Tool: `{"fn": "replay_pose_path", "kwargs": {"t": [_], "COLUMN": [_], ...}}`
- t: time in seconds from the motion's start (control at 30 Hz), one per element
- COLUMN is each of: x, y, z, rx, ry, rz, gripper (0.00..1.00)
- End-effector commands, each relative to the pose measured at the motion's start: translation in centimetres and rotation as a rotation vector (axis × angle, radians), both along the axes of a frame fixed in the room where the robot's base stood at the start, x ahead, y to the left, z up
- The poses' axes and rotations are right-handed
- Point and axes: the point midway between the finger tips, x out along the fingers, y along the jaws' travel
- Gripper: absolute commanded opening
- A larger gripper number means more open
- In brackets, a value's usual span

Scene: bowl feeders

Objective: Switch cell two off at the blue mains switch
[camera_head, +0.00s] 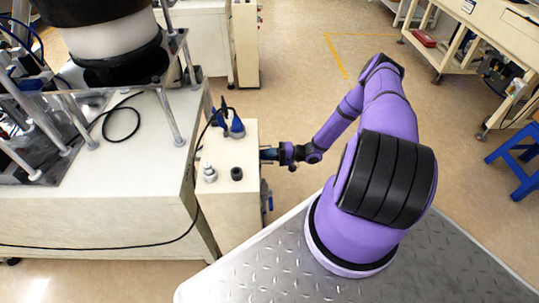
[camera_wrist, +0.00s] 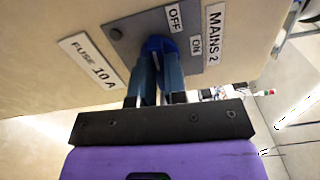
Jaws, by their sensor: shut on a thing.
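The blue mains switch (camera_wrist: 158,43) is on a grey plate (camera_wrist: 125,40) on a cream panel, seen in the wrist view. The plate has an OFF label (camera_wrist: 175,17) and an ON label (camera_wrist: 196,45), and a MAINS 2 label (camera_wrist: 214,34) is beside it. My gripper (camera_wrist: 157,60) is shut on the switch's blue knob, with a finger on either side. The fingers hide much of the knob, so I cannot tell which label it points to. In the head view my gripper (camera_head: 268,154) is at the right side of a small cream cabinet (camera_head: 232,208); the switch is hidden there.
A FUSE 10 A label (camera_wrist: 88,59) is left of the switch plate. A grey fitting (camera_head: 210,173), a black knob (camera_head: 236,173) and a blue object (camera_head: 236,129) are on the cabinet top. A bowl feeder bench (camera_head: 130,150) stands left.

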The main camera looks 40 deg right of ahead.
Motion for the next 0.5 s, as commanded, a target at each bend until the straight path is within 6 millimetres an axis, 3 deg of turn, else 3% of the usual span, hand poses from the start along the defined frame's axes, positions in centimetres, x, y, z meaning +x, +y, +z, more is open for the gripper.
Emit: {"fn": "replay_pose_path", "kwargs": {"t": [0.5], "x": [-0.05], "y": [-0.08], "z": [-0.08], "rx": [-0.063], "ry": [-0.090], "rz": [-0.001], "gripper": [0.00]}}
